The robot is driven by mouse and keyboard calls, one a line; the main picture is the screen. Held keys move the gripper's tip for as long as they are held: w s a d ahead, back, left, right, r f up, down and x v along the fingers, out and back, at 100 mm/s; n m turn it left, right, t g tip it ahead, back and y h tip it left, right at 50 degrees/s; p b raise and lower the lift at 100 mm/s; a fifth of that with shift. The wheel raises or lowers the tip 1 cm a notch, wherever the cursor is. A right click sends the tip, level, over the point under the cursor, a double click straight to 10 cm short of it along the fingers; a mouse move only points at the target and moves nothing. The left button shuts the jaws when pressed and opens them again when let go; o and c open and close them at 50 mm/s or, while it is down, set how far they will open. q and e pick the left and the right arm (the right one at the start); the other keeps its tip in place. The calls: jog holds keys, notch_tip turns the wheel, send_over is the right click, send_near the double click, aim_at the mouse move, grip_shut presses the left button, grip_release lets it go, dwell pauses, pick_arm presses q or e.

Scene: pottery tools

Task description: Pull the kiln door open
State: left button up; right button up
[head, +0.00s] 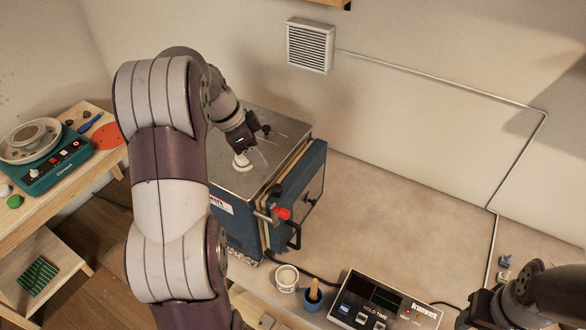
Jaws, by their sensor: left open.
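The kiln (238,178) is a blue box with a grey metal top, standing on the bench at the centre. Its blue door (305,192) is on the right side, with a pale tan edge between door and body. I cannot tell whether it is fully closed or slightly ajar. A black handle (294,238) and a red-knobbed latch (283,212) are at the door's near edge. My left gripper (266,147) is open and empty over the kiln's top, apart from the handle. My right arm shows at the lower right corner; its fingers are not visible.
A control box (384,303) with a cable, a white cup (287,278) and a dark blue pot (313,296) stand in front of the kiln. The bench (400,215) right of the door is clear. A pottery wheel (30,140) stands at left.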

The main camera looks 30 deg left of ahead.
pick_arm(q)
jog(key=s+f+b, duration=0.1)
jog(key=s+b, duration=0.1)
jog(key=b, duration=0.5)
send_over(278, 187)
jog(key=s+a, duration=0.2)
jog(key=shift+m, duration=0.4)
notch_tip(278, 187, down, 6)
jog(key=shift+w+f, duration=0.1)
jog(key=shift+f, duration=0.15)
jog(key=shift+w+d+f+p, duration=0.35)
jog(key=shift+w+p, duration=0.15)
jog(key=shift+p, duration=0.75)
jog(key=shift+p+x, duration=0.5)
jog(key=shift+x, duration=0.7)
jog(key=shift+s+a+f, duration=0.1)
jog(key=shift+s+f, duration=0.3)
jog(key=shift+f, duration=0.05)
jog(key=shift+w, duration=0.3)
jog(key=c, duration=0.4)
jog(key=shift+d, duration=0.2)
grip_shut()
pick_arm(e)
jog(key=f, duration=0.1)
jog(key=s+f, duration=0.1)
jog(key=f, duration=0.1)
jog(key=shift+a+f, duration=0.1)
jog(key=shift+f, duration=0.1)
